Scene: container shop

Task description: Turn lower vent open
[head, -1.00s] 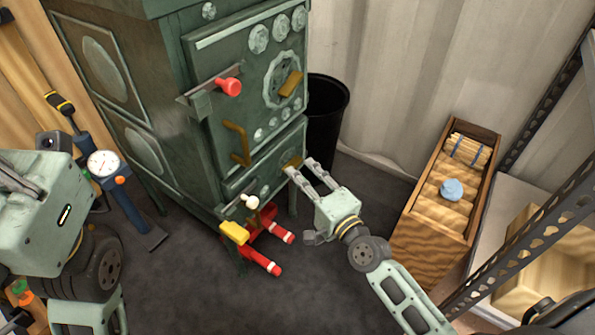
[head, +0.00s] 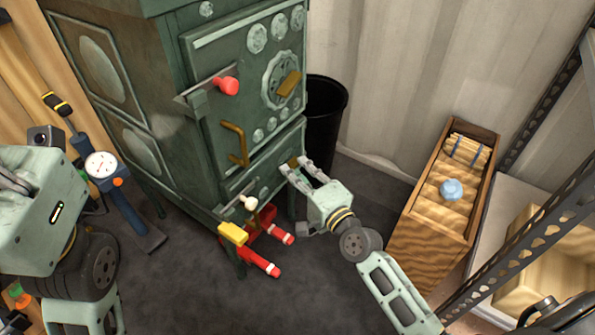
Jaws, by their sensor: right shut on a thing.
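The green stove (head: 180,85) stands at the upper left with its front facing right. The lower vent (head: 293,162) is a small brass tab on its lower front panel, partly hidden by my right gripper. My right gripper (head: 295,167) reaches in from the lower right, with its fingertips closed on the brass tab. A larger brass vent handle (head: 288,84) sits on the round dial above. My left gripper (head: 15,182) is only partly in view at the left edge, and its fingertips do not show clearly.
A black bin (head: 325,118) stands behind the stove. A wooden crate (head: 420,215) of firewood with a blue object on top is at the right, beside a metal shelf (head: 540,215). A gauged tool (head: 110,175) stands left.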

